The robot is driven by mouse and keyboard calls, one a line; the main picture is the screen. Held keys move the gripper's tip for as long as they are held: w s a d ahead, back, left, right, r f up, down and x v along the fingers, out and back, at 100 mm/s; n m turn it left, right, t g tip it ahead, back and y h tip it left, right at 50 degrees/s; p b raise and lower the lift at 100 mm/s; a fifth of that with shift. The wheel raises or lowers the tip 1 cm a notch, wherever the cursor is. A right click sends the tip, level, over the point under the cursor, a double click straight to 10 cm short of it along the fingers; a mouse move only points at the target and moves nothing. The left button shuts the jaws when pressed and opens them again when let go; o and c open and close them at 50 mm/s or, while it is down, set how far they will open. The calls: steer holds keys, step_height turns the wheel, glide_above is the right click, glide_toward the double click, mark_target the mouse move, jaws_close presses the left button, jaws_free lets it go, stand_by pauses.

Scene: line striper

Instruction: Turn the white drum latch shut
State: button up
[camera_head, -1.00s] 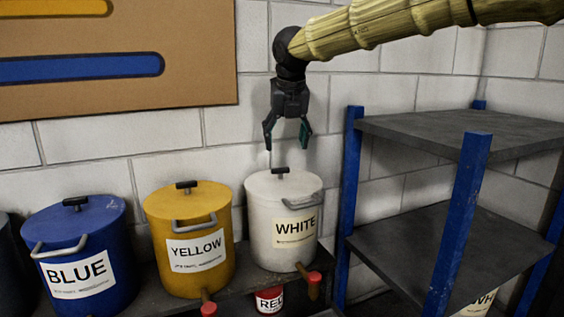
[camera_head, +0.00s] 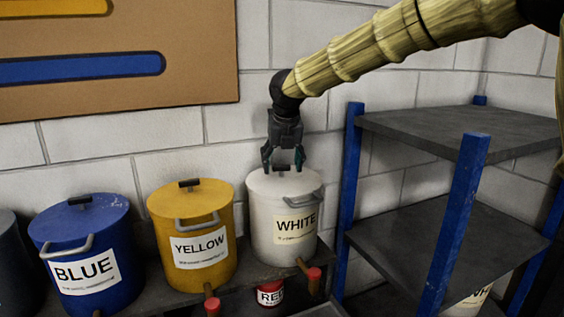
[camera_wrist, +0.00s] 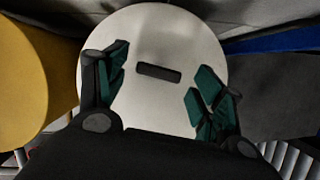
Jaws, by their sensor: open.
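The white drum (camera_head: 270,230), labelled WHITE, stands on a low dark shelf right of the yellow drum. Its black latch (camera_wrist: 158,72) is a short bar on the middle of the white lid (camera_wrist: 150,110). In the wrist view the bar lies nearly crosswise, tilted slightly down to the right. In the head view the latch (camera_head: 283,168) is partly between the fingers. My gripper (camera_head: 284,168) points down over the lid, open, with one green-padded finger on each side of the latch. In the wrist view both fingers (camera_wrist: 158,85) are apart from the bar. Whether the fingertips touch the lid cannot be told.
The yellow drum (camera_head: 190,232) and blue drum (camera_head: 88,250) stand to the left, each with a black latch and grey handle. A blue-posted shelf rack (camera_head: 455,225) stands close on the right. A brick wall (camera_head: 130,145) is behind.

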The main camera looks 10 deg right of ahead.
steer(key=shift+a, duration=0.1)
steer(key=c, duration=1)
steer(key=shift+n, duration=0.3)
steer(key=shift+n+y+p, duration=0.5)
steer(key=shift+n+p, duration=0.5)
steer(key=shift+p, duration=0.05)
steer(key=o, duration=1)
steer(key=shift+d, duration=0.2)
